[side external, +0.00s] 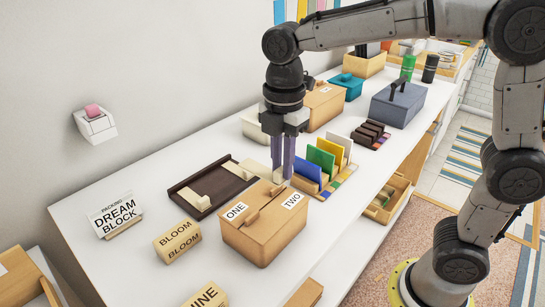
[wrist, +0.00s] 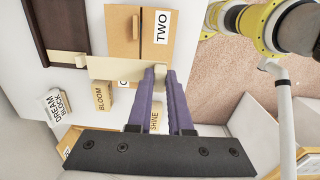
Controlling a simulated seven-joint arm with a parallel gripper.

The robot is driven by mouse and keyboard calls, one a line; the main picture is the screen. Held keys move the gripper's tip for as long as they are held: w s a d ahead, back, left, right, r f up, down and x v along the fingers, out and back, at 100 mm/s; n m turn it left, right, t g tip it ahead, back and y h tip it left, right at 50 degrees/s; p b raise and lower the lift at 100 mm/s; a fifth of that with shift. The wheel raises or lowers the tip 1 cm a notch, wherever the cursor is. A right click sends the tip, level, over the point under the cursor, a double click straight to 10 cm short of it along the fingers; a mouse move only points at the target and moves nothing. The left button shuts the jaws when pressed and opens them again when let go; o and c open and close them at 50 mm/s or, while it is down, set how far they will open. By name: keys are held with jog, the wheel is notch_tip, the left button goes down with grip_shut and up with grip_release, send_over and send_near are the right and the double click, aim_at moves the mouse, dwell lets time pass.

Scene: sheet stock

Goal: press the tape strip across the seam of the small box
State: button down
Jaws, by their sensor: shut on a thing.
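The small box (side external: 258,240) is tan, with labels ONE and TWO on top, and stands near the table's front edge. Its top also shows in the wrist view (wrist: 122,30), with a seam running between two panels. My gripper (side external: 282,175) points down just behind the box. In the wrist view, its purple fingers (wrist: 160,72) are shut on the end of a cream tape strip (wrist: 115,68). The strip extends left from the fingers and covers part of the box in that view. Whether it touches the box, I cannot tell.
A dark tray (side external: 180,187) with cream pieces lies left of the gripper. A rack with blue, green, yellow and white sheets (side external: 308,170) stands close on the right. BLOOM (side external: 177,241) and DREAM BLOCK (side external: 118,216) signs stand at the front left.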

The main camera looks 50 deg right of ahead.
jog(key=shift+s+a+r, duration=0.15)
jog(key=shift+s+a, duration=0.05)
jog(key=shift+s, duration=0.25)
jog(key=shift+f, duration=4.3)
jog(key=shift+f, duration=0.2)
jog(key=c, duration=0.8)
grip_release()
jog(key=shift+o, duration=0.2)
